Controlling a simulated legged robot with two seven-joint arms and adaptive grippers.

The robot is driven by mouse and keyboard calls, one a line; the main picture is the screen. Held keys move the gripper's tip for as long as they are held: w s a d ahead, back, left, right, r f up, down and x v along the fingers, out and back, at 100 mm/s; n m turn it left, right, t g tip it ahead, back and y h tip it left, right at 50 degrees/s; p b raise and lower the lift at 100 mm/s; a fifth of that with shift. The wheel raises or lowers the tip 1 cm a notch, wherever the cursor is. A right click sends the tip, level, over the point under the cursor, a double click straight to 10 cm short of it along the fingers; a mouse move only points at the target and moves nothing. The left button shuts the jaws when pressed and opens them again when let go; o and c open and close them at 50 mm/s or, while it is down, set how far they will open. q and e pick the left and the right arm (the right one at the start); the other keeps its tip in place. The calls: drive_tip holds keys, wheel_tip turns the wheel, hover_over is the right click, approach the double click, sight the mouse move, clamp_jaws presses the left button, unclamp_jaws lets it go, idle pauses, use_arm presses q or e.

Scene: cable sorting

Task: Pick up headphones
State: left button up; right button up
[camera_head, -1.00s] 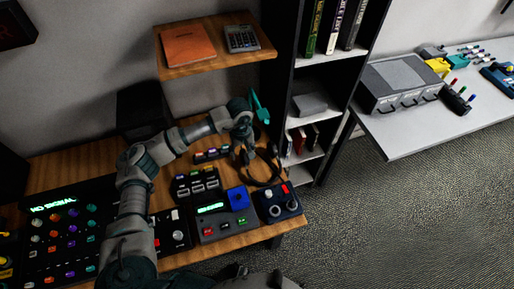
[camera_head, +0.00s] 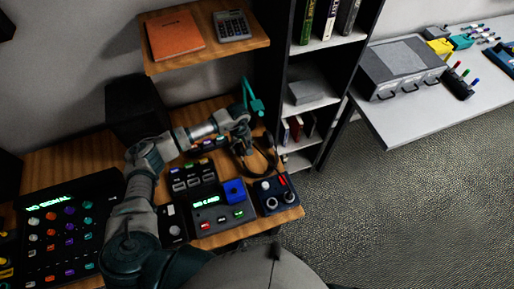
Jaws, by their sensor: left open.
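The dark headphones (camera_head: 264,168) lie on the right part of the wooden desk, behind the blue-black knob box. Their curved band shows, and part of them is hidden by my left gripper and wrist. My left arm comes in from the lower left and reaches over the desk. My right gripper is not in view.
On the wooden desk (camera_head: 75,150) stand a large button panel (camera_head: 68,225), a box with a green display (camera_head: 221,212) and a knob box (camera_head: 274,194). A black speaker (camera_head: 137,105) is behind. A shelf (camera_head: 206,46) hangs above; a bookcase (camera_head: 308,125) stands right.

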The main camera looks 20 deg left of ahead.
sight(241, 149)
use_arm(q)
drive_tip(key=f, duration=0.3)
drive_tip(key=a+f, duration=0.1)
drive_tip(key=f, duration=0.1)
drive_tip(key=shift+w+f, duration=0.3)
drive_tip(key=shift+w, duration=0.05)
drive_tip(key=shift+d, duration=0.2)
drive_tip(key=c, duration=0.3)
drive_tip(key=shift+d+r, duration=0.1)
clamp_jaws()
